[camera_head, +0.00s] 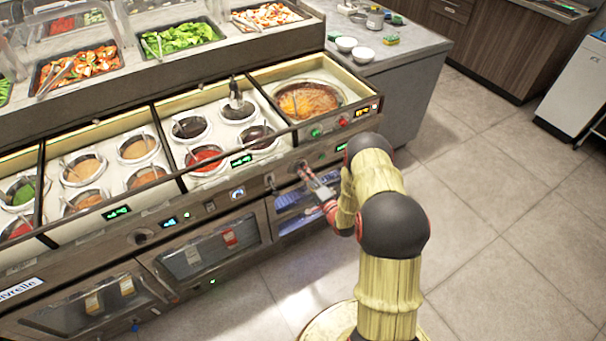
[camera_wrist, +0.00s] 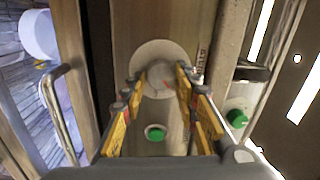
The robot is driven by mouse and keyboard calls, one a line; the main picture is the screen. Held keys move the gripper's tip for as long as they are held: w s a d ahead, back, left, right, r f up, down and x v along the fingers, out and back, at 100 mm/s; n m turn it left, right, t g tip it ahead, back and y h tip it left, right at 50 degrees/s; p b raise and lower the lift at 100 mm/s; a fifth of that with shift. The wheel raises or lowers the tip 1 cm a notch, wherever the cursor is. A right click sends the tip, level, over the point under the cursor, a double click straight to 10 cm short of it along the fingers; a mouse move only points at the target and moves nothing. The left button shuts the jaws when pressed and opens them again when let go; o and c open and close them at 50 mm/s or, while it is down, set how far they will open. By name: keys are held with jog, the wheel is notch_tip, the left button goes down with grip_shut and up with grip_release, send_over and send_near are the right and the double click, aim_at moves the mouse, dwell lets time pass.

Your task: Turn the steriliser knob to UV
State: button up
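The steriliser knob (camera_wrist: 160,80) is a round grey knob with a red mark on a pale disc (camera_wrist: 152,49) in the wrist view. My gripper (camera_wrist: 159,84) faces it, with one yellow-and-black finger on each side of it. I cannot tell whether the fingertips touch the knob. A small, partly hidden label (camera_wrist: 203,62) stands right of the disc; its words are unreadable. In the head view my gripper (camera_head: 308,172) reaches the counter front above the blue-lit cabinet (camera_head: 298,199), and the knob is hard to make out there.
A green button (camera_wrist: 155,132) lies below the knob, and another green knob (camera_wrist: 237,118) is to the right. A metal handle (camera_wrist: 62,110) stands out at left. Sauce wells (camera_head: 205,157) fill the counter above. The tiled floor (camera_head: 500,200) at right is clear.

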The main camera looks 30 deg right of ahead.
jog(key=o, duration=0.3)
jog(key=shift+o, duration=0.2)
jog(key=s, duration=1.2)
jog(key=shift+d+f, duration=0.3)
jog(key=shift+d, duration=0.1)
